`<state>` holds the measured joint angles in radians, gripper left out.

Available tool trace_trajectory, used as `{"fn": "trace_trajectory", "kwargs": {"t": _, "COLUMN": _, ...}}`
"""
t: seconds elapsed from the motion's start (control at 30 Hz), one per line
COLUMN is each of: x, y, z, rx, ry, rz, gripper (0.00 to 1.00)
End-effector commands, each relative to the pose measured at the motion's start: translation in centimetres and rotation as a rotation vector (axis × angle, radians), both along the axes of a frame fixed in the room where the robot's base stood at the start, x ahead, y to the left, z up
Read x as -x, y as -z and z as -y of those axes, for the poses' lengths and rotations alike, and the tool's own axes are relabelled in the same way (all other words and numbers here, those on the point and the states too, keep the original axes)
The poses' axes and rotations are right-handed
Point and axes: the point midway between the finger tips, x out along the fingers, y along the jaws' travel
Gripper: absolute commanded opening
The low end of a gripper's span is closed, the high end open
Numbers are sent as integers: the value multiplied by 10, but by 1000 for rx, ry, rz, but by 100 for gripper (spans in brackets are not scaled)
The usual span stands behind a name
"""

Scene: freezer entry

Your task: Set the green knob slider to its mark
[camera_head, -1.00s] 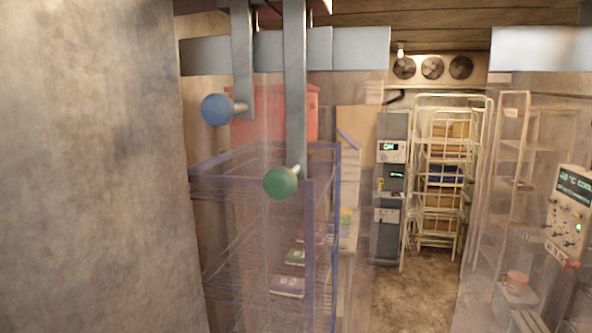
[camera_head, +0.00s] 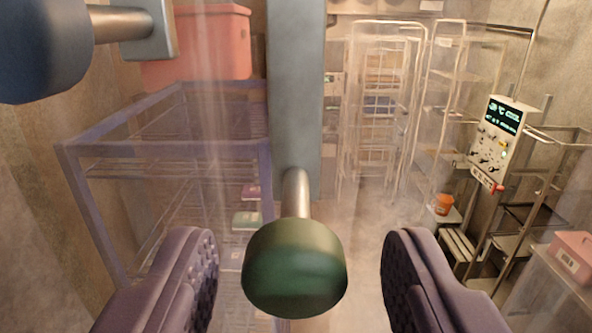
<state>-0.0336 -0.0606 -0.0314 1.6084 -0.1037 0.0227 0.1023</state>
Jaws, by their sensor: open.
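The green knob (camera_head: 295,270) is a round green end on a short metal stem, near the bottom middle of the view. Its stem joins the lower end of a grey vertical bar (camera_head: 295,100). My gripper (camera_head: 302,275) is open, with one dark padded finger on each side of the green knob. A gap shows between the knob and each finger, so the fingers do not appear to touch it. A blue knob (camera_head: 40,55) on its own stem and bar is at the upper left, partly cut off. I cannot make out the slider's mark.
Hazy clear strips hang behind the bars. A bluish wire rack (camera_head: 165,148) stands behind at left, with a red bin (camera_head: 205,45) above it. A control panel (camera_head: 497,140), shelves and an orange bucket (camera_head: 444,204) are at right. The floor between is clear.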

Motion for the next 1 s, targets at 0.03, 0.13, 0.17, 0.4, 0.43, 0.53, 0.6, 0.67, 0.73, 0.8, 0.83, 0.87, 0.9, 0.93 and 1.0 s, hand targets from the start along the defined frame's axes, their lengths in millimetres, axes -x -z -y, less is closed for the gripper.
{"fn": "trace_trajectory", "kwargs": {"t": 0.03, "x": -8, "y": -2, "z": 0, "rx": 0, "ry": 0, "rz": -2, "gripper": 56}}
{"fn": "trace_trajectory", "kwargs": {"t": 0.13, "x": -18, "y": -2, "z": 0, "rx": 1, "ry": 1, "rz": -1, "gripper": 56}}
{"fn": "trace_trajectory", "kwargs": {"t": 0.17, "x": -20, "y": -2, "z": 0, "rx": 0, "ry": 1, "rz": -1, "gripper": 56}}
{"fn": "trace_trajectory", "kwargs": {"t": 0.4, "x": -24, "y": 0, "z": 0, "rx": 0, "ry": 0, "rz": 0, "gripper": 56}}
{"fn": "trace_trajectory", "kwargs": {"t": 0.43, "x": -24, "y": 0, "z": 0, "rx": 0, "ry": 0, "rz": 0, "gripper": 56}}
{"fn": "trace_trajectory", "kwargs": {"t": 0.53, "x": -24, "y": 0, "z": 0, "rx": 0, "ry": 0, "rz": 0, "gripper": 40}}
{"fn": "trace_trajectory", "kwargs": {"t": 0.6, "x": -24, "y": 0, "z": 0, "rx": 0, "ry": 0, "rz": 0, "gripper": 24}}
{"fn": "trace_trajectory", "kwargs": {"t": 0.67, "x": -24, "y": 0, "z": 0, "rx": 0, "ry": 0, "rz": 0, "gripper": 10}}
{"fn": "trace_trajectory", "kwargs": {"t": 0.73, "x": -23, "y": 0, "z": 0, "rx": 0, "ry": 0, "rz": 0, "gripper": 0}}
{"fn": "trace_trajectory", "kwargs": {"t": 0.8, "x": -23, "y": 0, "z": 0, "rx": 0, "ry": 0, "rz": 0, "gripper": 0}}
{"fn": "trace_trajectory", "kwargs": {"t": 0.83, "x": -23, "y": 0, "z": 0, "rx": 0, "ry": 0, "rz": 0, "gripper": 0}}
{"fn": "trace_trajectory", "kwargs": {"t": 0.87, "x": -23, "y": 0, "z": 0, "rx": 0, "ry": 0, "rz": 0, "gripper": 0}}
{"fn": "trace_trajectory", "kwargs": {"t": 0.9, "x": -23, "y": 0, "z": 0, "rx": 0, "ry": 0, "rz": 0, "gripper": 0}}
{"fn": "trace_trajectory", "kwargs": {"t": 0.93, "x": -23, "y": 0, "z": 0, "rx": 0, "ry": 0, "rz": 0, "gripper": 0}}
{"fn": "trace_trajectory", "kwargs": {"t": 1.0, "x": -23, "y": 0, "z": 0, "rx": 1, "ry": 0, "rz": 0, "gripper": 0}}
